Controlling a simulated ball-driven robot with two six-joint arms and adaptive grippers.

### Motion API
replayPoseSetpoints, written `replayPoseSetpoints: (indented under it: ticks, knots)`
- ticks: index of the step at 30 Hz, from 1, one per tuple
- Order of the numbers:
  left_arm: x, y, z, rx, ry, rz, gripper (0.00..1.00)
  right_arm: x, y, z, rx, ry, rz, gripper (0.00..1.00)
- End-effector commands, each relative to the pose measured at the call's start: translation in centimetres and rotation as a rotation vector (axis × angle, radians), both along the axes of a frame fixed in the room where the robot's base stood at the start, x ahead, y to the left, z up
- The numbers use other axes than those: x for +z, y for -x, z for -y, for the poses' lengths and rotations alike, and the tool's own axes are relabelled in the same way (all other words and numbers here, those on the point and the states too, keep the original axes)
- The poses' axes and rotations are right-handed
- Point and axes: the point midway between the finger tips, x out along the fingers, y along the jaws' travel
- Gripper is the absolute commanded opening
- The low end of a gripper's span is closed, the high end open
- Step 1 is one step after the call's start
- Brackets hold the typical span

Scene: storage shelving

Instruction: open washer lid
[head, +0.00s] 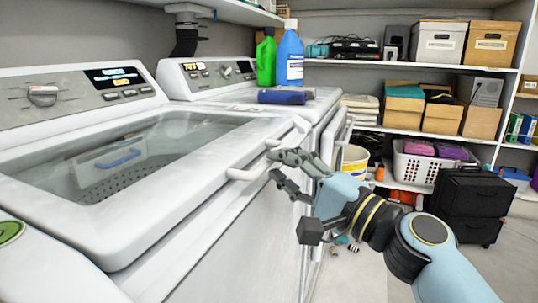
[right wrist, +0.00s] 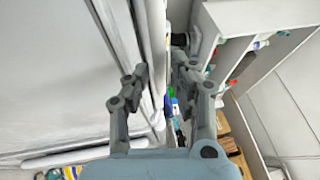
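The washer (head: 150,262) fills the left of the head view. Its lid (head: 160,150) lies closed, a white frame around a clear window, with a drum or basket showing through. A white handle (head: 250,173) sticks out at the lid's front right edge. My right gripper (head: 273,166) is beside the handle, to its right, with its fingers parted and pointing at the washer. In the right wrist view the two fingers (right wrist: 163,78) stand apart, with white machine edges behind the gap. I cannot tell whether a finger touches the handle. My left gripper is not in view.
A second white machine (head: 215,80) stands beyond the washer, with a green bottle (head: 266,60), a blue bottle (head: 290,57) and a dark blue item (head: 284,97) on top. Shelves with boxes (head: 438,44) line the back. Black cases (head: 472,203) stand on the floor at right.

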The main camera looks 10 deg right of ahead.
Motion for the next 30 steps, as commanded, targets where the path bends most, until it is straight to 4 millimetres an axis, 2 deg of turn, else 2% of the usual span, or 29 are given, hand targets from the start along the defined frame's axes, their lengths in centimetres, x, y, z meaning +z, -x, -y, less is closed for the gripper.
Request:
replayPoseSetpoints:
  ticks: [6,17,23,30]
  knots:
    - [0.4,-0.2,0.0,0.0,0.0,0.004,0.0,0.5,-2.4,-1.6,-0.001,0.0,0.0,0.24]
    - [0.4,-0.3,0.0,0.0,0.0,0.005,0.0,0.5,-2.9,-1.9,0.0,0.001,-0.002,0.24]
    - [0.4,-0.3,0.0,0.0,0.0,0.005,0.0,0.5,-2.9,-1.9,0.0,0.001,-0.002,0.0]
    - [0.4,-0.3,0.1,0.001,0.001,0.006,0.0,0.4,-2.9,-1.9,0.0,0.002,-0.002,0.0]
